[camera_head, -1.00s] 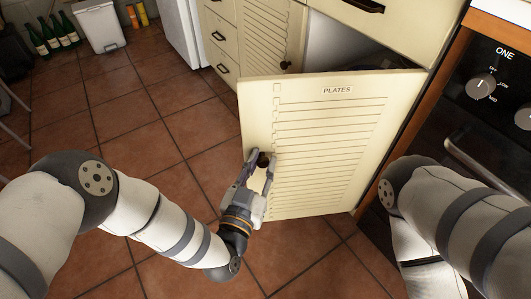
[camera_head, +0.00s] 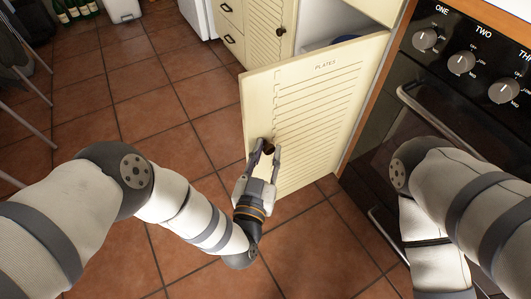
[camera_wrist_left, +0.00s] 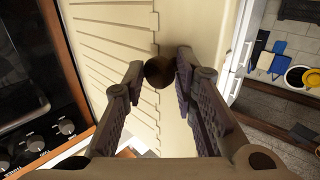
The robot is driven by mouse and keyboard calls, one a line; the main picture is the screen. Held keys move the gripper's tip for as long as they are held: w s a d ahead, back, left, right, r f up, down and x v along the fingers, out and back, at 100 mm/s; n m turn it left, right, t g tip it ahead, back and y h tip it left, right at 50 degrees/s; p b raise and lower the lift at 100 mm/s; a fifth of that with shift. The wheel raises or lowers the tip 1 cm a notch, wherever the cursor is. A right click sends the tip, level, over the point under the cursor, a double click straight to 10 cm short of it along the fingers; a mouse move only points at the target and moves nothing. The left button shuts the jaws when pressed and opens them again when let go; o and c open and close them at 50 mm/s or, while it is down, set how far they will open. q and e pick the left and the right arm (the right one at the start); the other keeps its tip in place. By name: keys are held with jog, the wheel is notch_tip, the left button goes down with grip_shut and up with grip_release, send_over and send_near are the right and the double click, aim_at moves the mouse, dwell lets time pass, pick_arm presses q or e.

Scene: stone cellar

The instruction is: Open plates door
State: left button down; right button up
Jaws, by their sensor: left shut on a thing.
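The cream slatted plates door (camera_head: 318,110) stands swung well out from its cabinet, with the word PLATES near its top edge. My left gripper (camera_head: 264,152) is shut on the door's dark round knob (camera_head: 268,149), near the door's free edge. In the left wrist view the knob (camera_wrist_left: 159,72) sits between the two fingers (camera_wrist_left: 158,82), in front of the door face (camera_wrist_left: 110,45). Part of the cabinet's inside (camera_head: 325,30) shows above the door. My right gripper is out of view; only my right arm shows at the right.
A black oven (camera_head: 425,110) with knobs and a handle stands right of the door. A cream cabinet (camera_head: 262,30) and a white appliance (camera_head: 198,15) stand at the back. Bottles (camera_head: 75,10) are at the far left. The tiled floor (camera_head: 150,90) left of the door is clear.

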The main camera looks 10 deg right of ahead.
pick_arm(q)
jog(key=shift+s+d+r+h, duration=0.1)
jog(key=shift+d+r+h, duration=0.15)
jog(key=shift+d, duration=0.2)
jog(key=shift+d+r+h, duration=0.1)
jog(key=shift+d+h, duration=0.15)
jog(key=shift+d, duration=0.2)
jog(key=c, duration=1.3)
grip_release()
jog(key=shift+d, duration=0.1)
jog(key=shift+c, duration=0.2)
jog(key=shift+d, duration=0.1)
jog(key=v, duration=1.2)
jog(key=shift+a, duration=0.25)
jog(key=shift+f, duration=0.15)
